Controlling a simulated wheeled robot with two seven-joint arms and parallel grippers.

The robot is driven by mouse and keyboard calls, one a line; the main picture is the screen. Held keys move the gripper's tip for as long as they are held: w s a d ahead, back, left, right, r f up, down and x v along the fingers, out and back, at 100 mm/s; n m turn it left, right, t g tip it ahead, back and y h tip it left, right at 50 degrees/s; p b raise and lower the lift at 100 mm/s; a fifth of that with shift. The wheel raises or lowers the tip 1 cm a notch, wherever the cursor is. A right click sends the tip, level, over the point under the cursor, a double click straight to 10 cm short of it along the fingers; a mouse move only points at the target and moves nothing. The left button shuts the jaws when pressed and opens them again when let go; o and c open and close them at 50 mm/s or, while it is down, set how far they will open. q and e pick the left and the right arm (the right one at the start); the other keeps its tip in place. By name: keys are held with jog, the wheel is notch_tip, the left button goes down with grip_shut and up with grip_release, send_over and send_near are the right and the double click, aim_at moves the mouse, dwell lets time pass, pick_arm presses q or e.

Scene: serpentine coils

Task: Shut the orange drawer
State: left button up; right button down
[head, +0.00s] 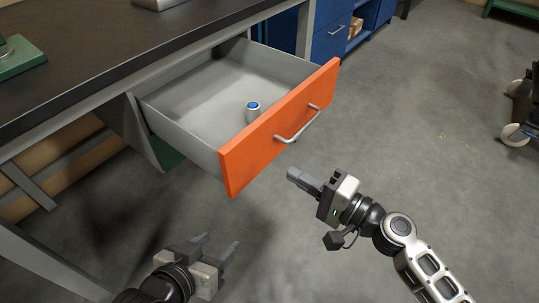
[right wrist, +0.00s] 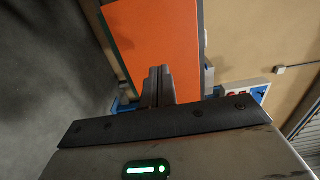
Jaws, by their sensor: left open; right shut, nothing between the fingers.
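The orange drawer (head: 262,143) stands pulled well out from under the dark workbench in the head view. Its orange front has a grey bar handle (head: 298,126). A small white and grey object with a blue top (head: 253,112) stands inside the drawer. My right gripper (head: 292,174) is shut and empty, a little in front of the drawer front, below the handle in the picture. In the right wrist view the shut fingers (right wrist: 158,86) point toward the orange front (right wrist: 155,45). My left gripper (head: 218,246) is open and empty, low in the picture, left of and apart from the drawer.
The dark workbench top (head: 120,60) runs above the drawer, with its grey leg frame (head: 45,262) at the lower left. Blue cabinets (head: 330,38) stand at the back. A wheeled item (head: 520,130) is at the right edge. Grey floor (head: 425,110) is clear between.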

aim_at(258, 153)
jog(key=x, duration=0.7)
jog(key=shift+w+a+p, duration=0.2)
jog(key=shift+a+p, duration=0.05)
jog(key=shift+p, duration=0.05)
jog(key=shift+w+a, duration=0.1)
